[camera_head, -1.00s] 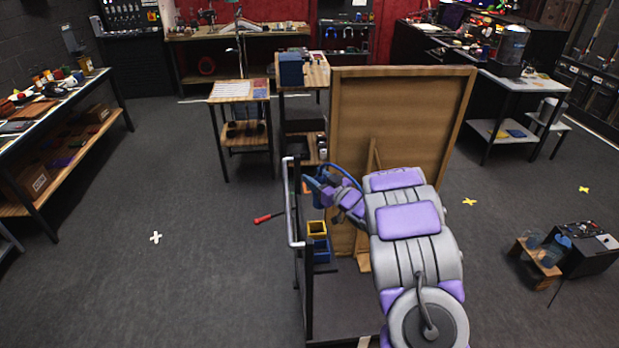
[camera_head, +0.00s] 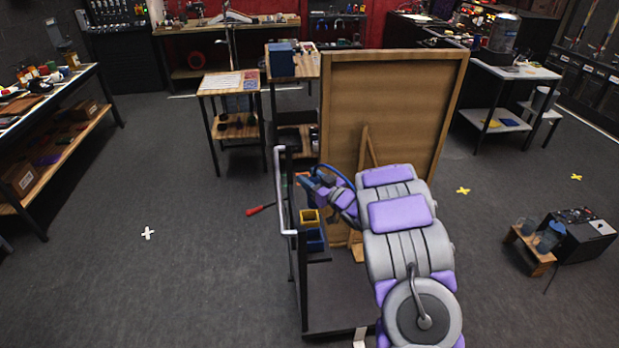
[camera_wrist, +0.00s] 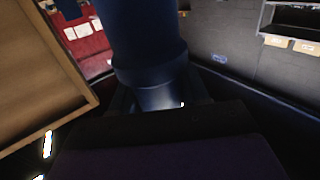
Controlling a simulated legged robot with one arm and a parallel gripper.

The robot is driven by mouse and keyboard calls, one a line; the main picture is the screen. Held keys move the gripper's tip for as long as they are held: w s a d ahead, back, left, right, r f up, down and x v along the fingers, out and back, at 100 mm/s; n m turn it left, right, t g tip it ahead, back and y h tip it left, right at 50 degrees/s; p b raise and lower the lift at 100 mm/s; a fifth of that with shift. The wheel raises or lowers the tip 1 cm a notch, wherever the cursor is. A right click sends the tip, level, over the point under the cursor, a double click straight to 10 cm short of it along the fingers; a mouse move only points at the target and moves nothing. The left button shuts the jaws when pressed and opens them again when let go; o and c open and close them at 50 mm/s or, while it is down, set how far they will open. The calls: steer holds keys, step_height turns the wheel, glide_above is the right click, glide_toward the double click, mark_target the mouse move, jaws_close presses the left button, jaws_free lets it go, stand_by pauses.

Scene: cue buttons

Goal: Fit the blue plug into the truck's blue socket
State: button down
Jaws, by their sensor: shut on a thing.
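My gripper (camera_head: 313,184) is shut on the blue plug, just right of the truck's silver handle. The plug (camera_wrist: 145,45) fills the upper middle of the wrist view as a thick, dark blue cylinder with a collar. In the head view, its shape is small and partly hidden by the gripper. The truck (camera_head: 340,312) is a black frame with a low deck, in front of me. A blue box-shaped holder (camera_head: 315,240) and a yellow one (camera_head: 309,217) sit on it, below my gripper. I cannot tell whether the blue one is the socket. The plug appears above and apart from it.
A large wooden panel (camera_head: 390,95) stands behind my arm, close to the gripper. A red-handled rod (camera_head: 260,210) sticks out left of the truck. Small tables (camera_head: 230,82) stand behind. A low black box (camera_head: 585,235) is at right. The floor at left is clear.

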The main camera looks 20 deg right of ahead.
mark_target(309, 197)
steer(key=shift+a+f+b, duration=0.2)
steer(key=shift+f+b, duration=0.15)
steer(key=shift+f, duration=0.2)
steer(key=shift+a+f+b, duration=0.15)
steer(key=shift+f+b, duration=0.2)
steer(key=shift+f, duration=0.2)
steer(key=shift+d+f+b, duration=0.2)
steer(key=shift+f+b, duration=0.95)
steer(key=shift+f, duration=0.45)
steer(key=shift+a+f+b, duration=0.1)
steer(key=shift+f+b, duration=0.35)
steer(key=shift+f, duration=0.55)
step_height(309, 197, down, 11)
steer(key=b, duration=0.2)
steer(key=shift+r+b, duration=0.15)
steer(key=shift+b, duration=0.2)
steer(key=shift+f, duration=0.6)
steer(key=shift+c, duration=2.4)
jaws_free()
steer(key=shift+s+f, duration=0.1)
